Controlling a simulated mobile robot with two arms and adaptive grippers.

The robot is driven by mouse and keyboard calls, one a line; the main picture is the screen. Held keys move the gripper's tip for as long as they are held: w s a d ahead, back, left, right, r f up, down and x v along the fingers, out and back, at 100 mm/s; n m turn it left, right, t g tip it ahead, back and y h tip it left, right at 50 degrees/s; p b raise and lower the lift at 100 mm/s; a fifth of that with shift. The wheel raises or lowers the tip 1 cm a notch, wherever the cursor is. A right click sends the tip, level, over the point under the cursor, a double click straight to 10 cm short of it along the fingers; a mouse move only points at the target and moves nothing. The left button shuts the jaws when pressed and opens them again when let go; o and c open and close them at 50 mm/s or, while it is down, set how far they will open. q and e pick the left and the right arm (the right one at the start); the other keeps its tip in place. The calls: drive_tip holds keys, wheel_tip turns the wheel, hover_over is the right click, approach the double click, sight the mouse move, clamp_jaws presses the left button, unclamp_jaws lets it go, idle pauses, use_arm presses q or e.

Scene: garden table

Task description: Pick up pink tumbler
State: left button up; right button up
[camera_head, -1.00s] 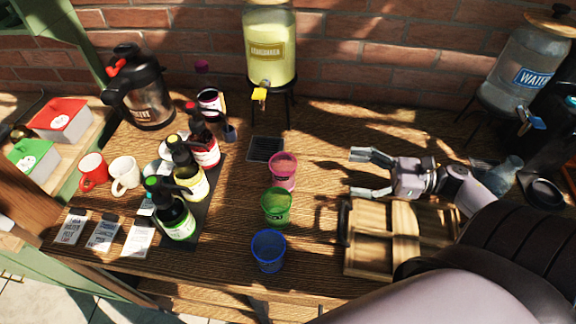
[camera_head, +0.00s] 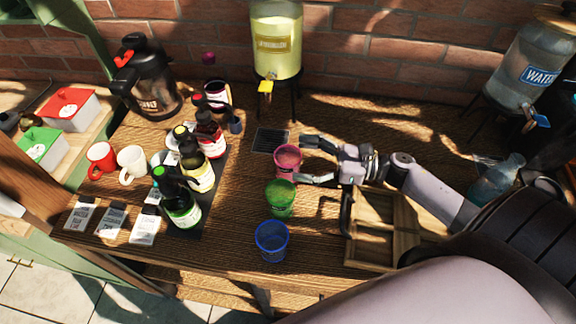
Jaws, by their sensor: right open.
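The pink tumbler (camera_head: 287,160) stands upright on the wooden table, behind the green tumbler (camera_head: 280,198) and the blue tumbler (camera_head: 272,241). My right gripper (camera_head: 308,160) comes in from the right. Its two fingers are spread, with the tips at the right side of the pink tumbler. One fingertip is toward the back and the other toward the front, near the tumbler's lower right side. I cannot tell whether they touch it. Nothing is held between the fingers. My left gripper is not in view.
A wooden divided tray (camera_head: 376,228) lies under my right arm. Several bottles (camera_head: 181,205) stand on a dark mat to the left. A lemonade dispenser (camera_head: 276,42) stands behind, with a drip grate (camera_head: 271,140) before it. A water dispenser (camera_head: 527,68) is at the back right.

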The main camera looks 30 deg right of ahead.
sight(275, 154)
drive_tip(key=x, duration=0.3)
drive_tip(key=shift+w+a+f+p, duration=0.1)
drive_tip(key=shift+w+p, duration=0.25)
drive_tip(key=shift+w, duration=0.1)
drive_tip(key=shift+w+a+f, duration=0.1)
drive_tip(key=shift+a, duration=0.15)
drive_tip(key=shift+c, duration=0.2)
drive_tip(key=shift+d, duration=0.1)
drive_tip(key=c, duration=1.2)
